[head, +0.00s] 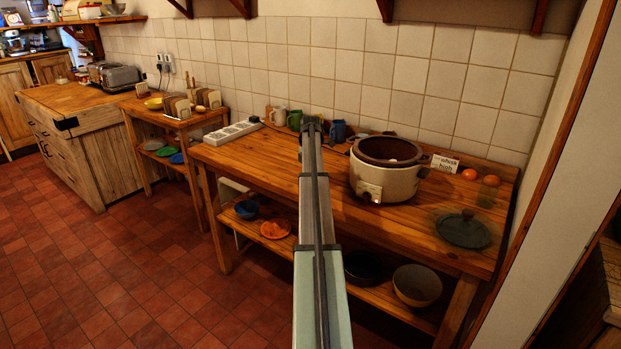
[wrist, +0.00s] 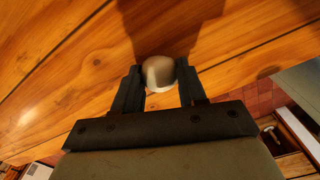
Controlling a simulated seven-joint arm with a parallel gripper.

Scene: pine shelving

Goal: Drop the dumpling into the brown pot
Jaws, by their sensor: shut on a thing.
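The dumpling (wrist: 159,72) is a small, round, whitish thing in the wrist view. My gripper (wrist: 160,80) is shut on it, one dark finger at each side, over bare wooden planks. In the head view my arm reaches over the table and hides the fingertips and the dumpling. The brown pot (head: 378,157) is the dark brown inner bowl of a cream cooker standing on the table, right of my arm. It is open on top, and a small pale spot shows inside it. The pot is not visible in the wrist view.
A dark round lid (head: 463,230) lies on the wooden table (head: 395,228), right of the cooker. A sign card (head: 444,164) and a red-orange round thing (head: 470,174) stand behind it. Mugs (head: 337,131) line the tiled wall. Bowls (head: 417,285) sit on the lower shelf.

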